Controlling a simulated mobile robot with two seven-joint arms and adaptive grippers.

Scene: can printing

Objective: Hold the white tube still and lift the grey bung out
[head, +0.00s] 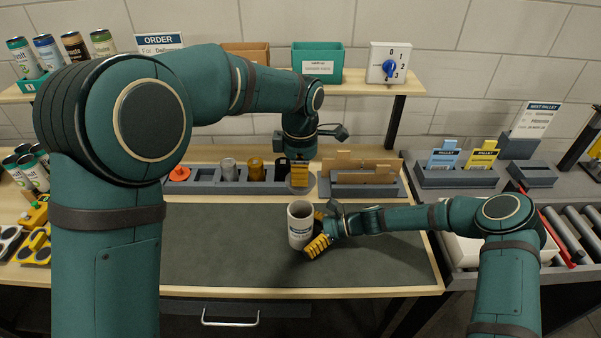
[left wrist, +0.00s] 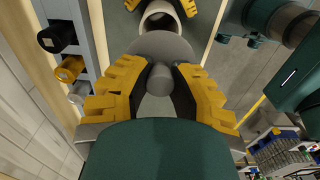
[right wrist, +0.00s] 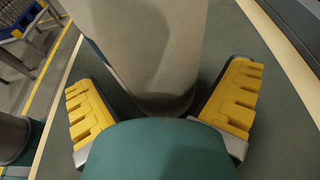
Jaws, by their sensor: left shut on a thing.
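My left gripper (left wrist: 160,92) is shut on the knob of the grey bung (left wrist: 160,78), whose round disc faces away from the gripper. The bung is out of the tube and apart from it. In the head view my left gripper (head: 299,176) is behind the tube, by the rack.
A grey rack (head: 205,181) holding several cans and an orange piece runs along the back of the mat. A holder with brown cards (head: 362,170) stands right of it. The mat (head: 215,250) is clear left of the tube. A conveyor (head: 575,235) lies at the right.

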